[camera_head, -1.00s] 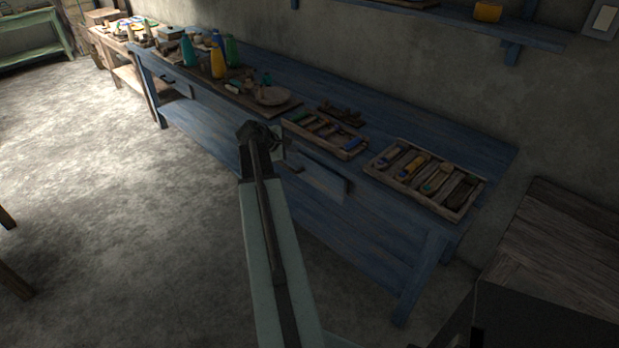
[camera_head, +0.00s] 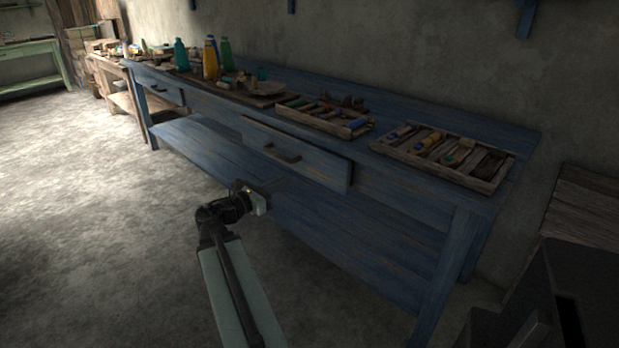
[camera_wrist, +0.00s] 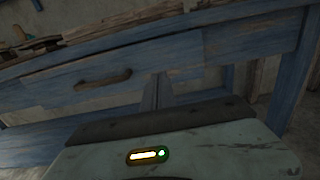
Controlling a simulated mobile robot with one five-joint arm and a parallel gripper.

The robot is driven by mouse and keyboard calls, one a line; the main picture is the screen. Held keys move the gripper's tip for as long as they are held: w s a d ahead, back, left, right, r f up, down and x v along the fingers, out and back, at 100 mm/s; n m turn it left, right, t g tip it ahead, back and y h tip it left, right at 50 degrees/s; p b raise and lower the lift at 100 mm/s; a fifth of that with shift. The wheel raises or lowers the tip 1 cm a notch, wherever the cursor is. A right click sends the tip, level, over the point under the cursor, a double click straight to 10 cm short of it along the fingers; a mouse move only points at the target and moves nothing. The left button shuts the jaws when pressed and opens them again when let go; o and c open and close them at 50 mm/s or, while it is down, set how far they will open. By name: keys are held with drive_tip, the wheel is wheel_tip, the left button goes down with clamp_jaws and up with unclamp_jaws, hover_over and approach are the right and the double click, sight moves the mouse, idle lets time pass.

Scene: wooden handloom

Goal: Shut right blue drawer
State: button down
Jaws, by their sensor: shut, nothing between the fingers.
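The right blue drawer (camera_head: 318,168) is in the front of the blue table, below the trays. Its front stands out a little from the table, with a dark gap at its top right edge. Its dark handle (camera_head: 283,153) is in full view.
The blue table (camera_head: 420,135) carries two wooden trays (camera_head: 455,176) of tools and several bottles. A lower shelf (camera_head: 260,195) runs below the drawer. The left drawer (camera_head: 160,88) is further along. A wooden surface (camera_head: 590,200) stands at the right. The floor at left is clear.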

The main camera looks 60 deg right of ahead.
sight(319, 161)
drive_tip(key=x, duration=1.4)
